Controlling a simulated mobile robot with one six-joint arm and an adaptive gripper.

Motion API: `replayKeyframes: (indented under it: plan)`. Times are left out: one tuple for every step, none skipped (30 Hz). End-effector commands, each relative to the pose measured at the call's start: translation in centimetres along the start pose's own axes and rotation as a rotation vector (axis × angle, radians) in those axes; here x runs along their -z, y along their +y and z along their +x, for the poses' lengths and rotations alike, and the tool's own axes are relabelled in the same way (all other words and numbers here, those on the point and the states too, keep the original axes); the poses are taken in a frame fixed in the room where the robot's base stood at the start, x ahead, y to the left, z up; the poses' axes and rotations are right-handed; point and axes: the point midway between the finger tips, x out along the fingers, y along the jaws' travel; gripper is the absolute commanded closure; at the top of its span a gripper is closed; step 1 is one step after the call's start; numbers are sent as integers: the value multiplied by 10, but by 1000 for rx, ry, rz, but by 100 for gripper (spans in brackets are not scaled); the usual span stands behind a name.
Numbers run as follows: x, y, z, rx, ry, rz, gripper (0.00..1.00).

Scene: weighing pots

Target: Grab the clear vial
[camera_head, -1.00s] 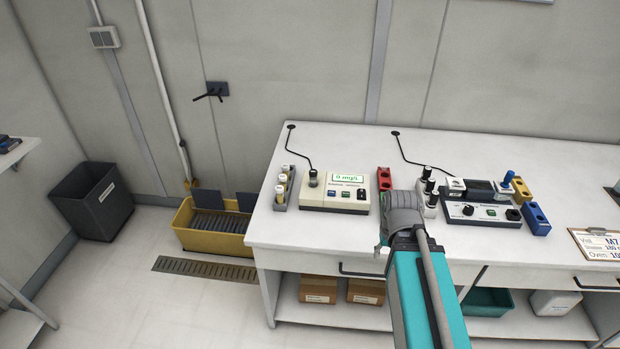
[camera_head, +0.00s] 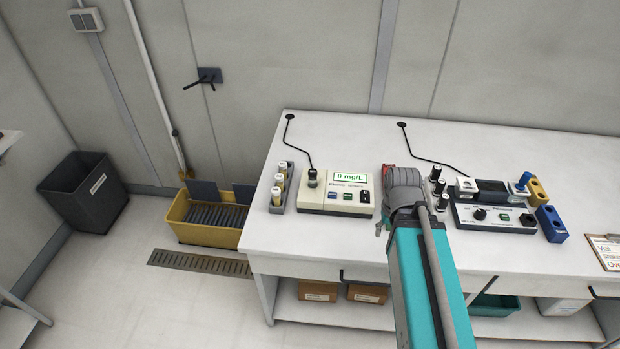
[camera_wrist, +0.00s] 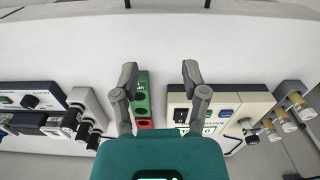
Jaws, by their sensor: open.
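A grey rack (camera_head: 276,208) with several pale-capped vials (camera_head: 279,181) stands at the table's left end. It also shows at the right of the wrist view (camera_wrist: 290,89), with the vials (camera_wrist: 281,119) tilted in perspective. A dark-capped vial (camera_head: 312,178) sits in the mg/L meter. Black-capped vials (camera_head: 439,187) stand in a light rack right of my arm. I cannot tell which vial is the clear one. My gripper (camera_wrist: 160,73) is open and empty, its fingers apart above the table between the two instruments. The arm hides part of the table in the head view.
The cream meter (camera_head: 340,195) reads 0 mg/L. A red and green block (camera_wrist: 143,92) lies between my fingers in the wrist view. The second instrument (camera_head: 497,217), a blue block (camera_head: 551,224) and a yellow block (camera_head: 537,190) are at right. The table front is clear.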

Motion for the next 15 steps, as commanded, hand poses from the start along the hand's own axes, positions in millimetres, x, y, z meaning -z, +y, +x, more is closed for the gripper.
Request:
replayKeyframes:
  plan:
    - [0,0,0,0,0,0,43]
    - [0,0,0,0,0,0,43]
    - [0,0,0,0,0,0,43]
    - [0,0,0,0,0,0,43]
    - [0,0,0,0,0,0,43]
    - [0,0,0,0,0,0,43]
    - [0,0,0,0,0,0,43]
    - [0,0,0,0,0,0,39]
    - [0,0,0,0,0,-1,32]
    - [0,0,0,-1,0,-3,26]
    - [1,0,1,-3,1,-6,21]
    - [1,-1,1,-6,1,-14,21]
    - [2,-2,2,-10,2,-22,21]
    - [3,-2,3,-15,4,-33,21]
    - [6,-4,4,-24,6,-52,21]
